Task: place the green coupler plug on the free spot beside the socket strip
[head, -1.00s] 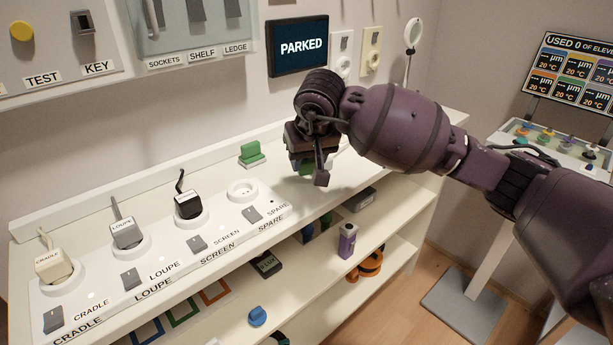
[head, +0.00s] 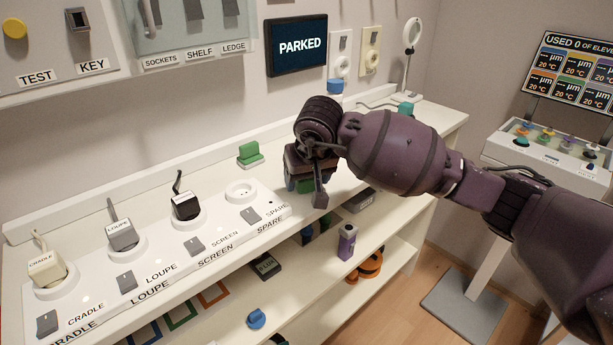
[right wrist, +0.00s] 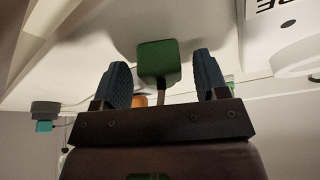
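My right gripper (right wrist: 162,80) is open, with a blue finger on each side of the plug and a visible gap on both sides. In the head view my right gripper (head: 304,188) is low over the counter, right of the socket strip (head: 180,251), and part of the green plug (head: 306,186) shows under it. Whether the plug rests fully on the counter is hard to tell. My left gripper is not in view.
A second green piece (head: 250,154) stands on the counter behind the strip. Three plugs sit in the strip; the SPARE socket (head: 241,191) is empty. A blue-capped item (head: 335,87) and a teal item (head: 405,108) are at the back right. Shelves (head: 330,270) lie below.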

